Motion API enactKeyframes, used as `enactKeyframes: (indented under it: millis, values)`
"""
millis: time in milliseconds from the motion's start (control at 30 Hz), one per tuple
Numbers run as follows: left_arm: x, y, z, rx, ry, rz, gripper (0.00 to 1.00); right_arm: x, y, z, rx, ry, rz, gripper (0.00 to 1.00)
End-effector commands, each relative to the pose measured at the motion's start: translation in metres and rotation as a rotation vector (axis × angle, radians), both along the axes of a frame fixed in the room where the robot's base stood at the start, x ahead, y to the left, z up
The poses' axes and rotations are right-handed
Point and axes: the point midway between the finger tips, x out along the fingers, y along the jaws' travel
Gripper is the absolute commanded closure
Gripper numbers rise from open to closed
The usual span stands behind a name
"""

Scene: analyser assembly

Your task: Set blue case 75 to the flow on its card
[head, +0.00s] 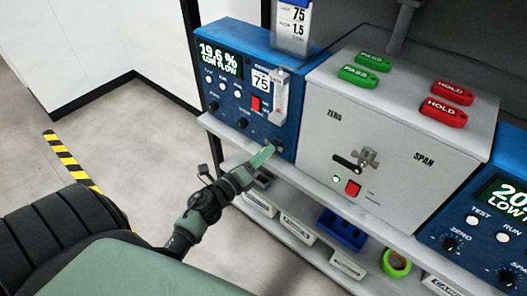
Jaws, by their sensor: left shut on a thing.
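Blue case 75 (224,119) stands on the shelf at the upper left of the head view. Its display (219,58) reads 19.6 % and LOW FLOW. A card (293,18) above the case reads 75 and 1.5. A clear flow tube (281,95) is mounted on the front; its float level is too small to read. A black knob (279,144) sits at the lower right of the front. My left gripper (268,153) has its green fingertips at this knob and is shut on it; the fingers partly hide it. My right gripper is not in view.
A grey ZERO/SPAN box (375,190) stands close right of the case, with green PASS tags (361,75) and red HOLD tags (444,111) on top. Another blue case (470,245) is at the right edge. The lower shelf holds bins and a green tape roll (396,264).

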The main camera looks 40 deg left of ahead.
Motion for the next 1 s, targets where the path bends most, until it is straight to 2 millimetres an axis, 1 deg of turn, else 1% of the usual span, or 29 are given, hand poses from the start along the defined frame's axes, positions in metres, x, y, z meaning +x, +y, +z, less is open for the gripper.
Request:
enactKeyframes:
  millis: [33,1000]
  values:
    - [0.0,0.001,0.001,-0.045,0.006,0.0,1.0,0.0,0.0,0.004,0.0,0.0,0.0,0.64]
    - [0.0,0.001,-0.002,-0.963,0.078,0.002,1.0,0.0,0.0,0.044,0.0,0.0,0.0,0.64]
